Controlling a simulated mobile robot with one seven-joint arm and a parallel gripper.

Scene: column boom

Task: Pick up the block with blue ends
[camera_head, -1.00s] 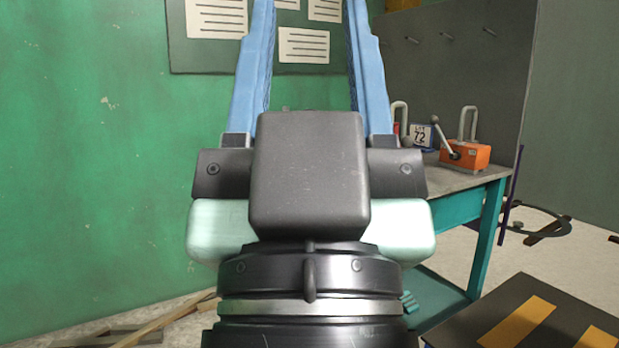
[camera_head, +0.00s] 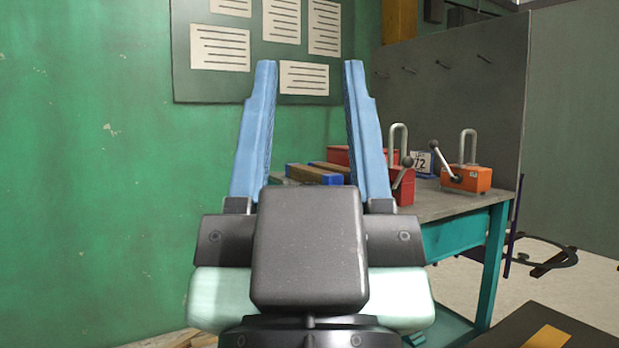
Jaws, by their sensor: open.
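A long brown block with blue ends (camera_head: 310,173) lies on the workbench, seen between my gripper's fingers. Its right blue end shows clearly. Its left end is partly cut off behind the left finger, and my gripper's dark body hides what is below. My gripper (camera_head: 309,68) is open and empty, with two blue fingers pointing up in the picture. The fingers are nearer to me than the block and do not visibly touch it.
A second brown block (camera_head: 330,166) lies just behind. A red lever-handled device (camera_head: 402,184), an orange one (camera_head: 466,178) and a sign (camera_head: 421,163) stand to the right on the workbench (camera_head: 440,204). A green wall (camera_head: 110,180) is at left.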

